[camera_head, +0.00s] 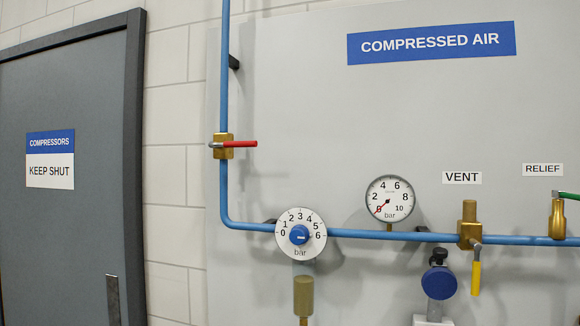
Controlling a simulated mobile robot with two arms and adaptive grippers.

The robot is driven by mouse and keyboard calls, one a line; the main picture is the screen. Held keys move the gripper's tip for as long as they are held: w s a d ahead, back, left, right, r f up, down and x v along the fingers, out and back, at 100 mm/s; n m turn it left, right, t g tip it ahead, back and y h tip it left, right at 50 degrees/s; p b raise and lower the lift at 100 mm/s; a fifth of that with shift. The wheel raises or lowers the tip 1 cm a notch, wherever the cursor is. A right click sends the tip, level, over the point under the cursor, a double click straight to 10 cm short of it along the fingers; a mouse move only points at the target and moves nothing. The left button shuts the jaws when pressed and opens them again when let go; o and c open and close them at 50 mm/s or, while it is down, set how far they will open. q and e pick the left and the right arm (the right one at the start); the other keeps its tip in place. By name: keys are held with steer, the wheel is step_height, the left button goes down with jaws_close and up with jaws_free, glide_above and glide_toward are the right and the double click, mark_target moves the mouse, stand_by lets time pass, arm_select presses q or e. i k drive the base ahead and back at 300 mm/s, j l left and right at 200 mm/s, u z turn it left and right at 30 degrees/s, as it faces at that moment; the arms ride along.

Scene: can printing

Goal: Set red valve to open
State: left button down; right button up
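The red valve is a brass body (223,146) on the vertical blue pipe left of centre. Its red lever handle (240,144) points horizontally to the right, across the pipe. Neither of my grippers shows in the head view, and nothing touches the red handle.
A blue pipe (350,233) runs along the grey panel. It carries a blue regulator knob (299,234), a pressure gauge (390,198) reading near 0, a vent valve with yellow handle (476,277) and a green-handled relief valve (558,219). A grey door (70,230) stands at left.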

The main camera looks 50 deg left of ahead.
mark_target(251, 143)
steer(key=u, duration=1.95)
steer(key=k+j, duration=0.2)
steer(key=j, duration=0.2)
